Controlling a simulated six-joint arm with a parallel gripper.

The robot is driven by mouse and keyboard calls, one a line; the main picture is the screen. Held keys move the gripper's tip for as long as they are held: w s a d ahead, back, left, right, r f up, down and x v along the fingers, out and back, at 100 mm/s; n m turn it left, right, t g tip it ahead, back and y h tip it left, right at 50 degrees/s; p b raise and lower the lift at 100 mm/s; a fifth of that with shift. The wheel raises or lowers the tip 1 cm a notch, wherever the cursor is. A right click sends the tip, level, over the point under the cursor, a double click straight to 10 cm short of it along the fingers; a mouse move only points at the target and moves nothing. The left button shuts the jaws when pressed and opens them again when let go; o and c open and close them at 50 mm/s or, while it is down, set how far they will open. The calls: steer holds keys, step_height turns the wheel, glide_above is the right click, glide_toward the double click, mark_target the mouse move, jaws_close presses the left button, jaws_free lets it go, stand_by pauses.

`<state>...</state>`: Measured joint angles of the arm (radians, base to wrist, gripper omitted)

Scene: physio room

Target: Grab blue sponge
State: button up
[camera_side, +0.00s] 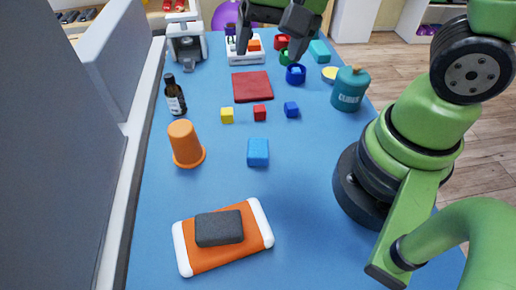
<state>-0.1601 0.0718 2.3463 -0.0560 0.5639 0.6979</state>
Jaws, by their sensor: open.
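A light-blue block (258,152), which looks like the blue sponge, lies on the blue table (300,220) near the middle of the side view. Its top and near face show, and nothing touches it. My gripper (268,48) is at the top of the picture, raised over the far part of the table. Its jaws are open with the fingers pointing down, and I see nothing held between them. The gripper is well beyond the blue sponge and apart from it.
Yellow (227,116), red (260,113) and dark-blue (291,109) cubes lie beyond the sponge, before a red cloth (252,86). An orange cup (185,143) and brown bottle (175,96) stand left. A grey block (219,229) rests on an orange-white case (262,232). A teal canister (350,89) stands right.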

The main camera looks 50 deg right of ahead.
mark_target(258, 141)
steer(key=f+g, duration=0.1)
steer(key=f, duration=0.4)
steer(key=a+f+m, duration=0.1)
steer(key=f, duration=0.3)
steer(key=a+f+m+g+h, duration=0.1)
steer(key=f, duration=0.4)
steer(key=shift+w+f+g, duration=0.3)
steer(key=shift+w+f, duration=0.05)
steer(key=shift+w, duration=0.05)
steer(key=shift+d+f, duration=0.1)
steer(key=shift+f, duration=2.9)
steer(key=c, duration=1)
steer(key=shift+r, duration=0.1)
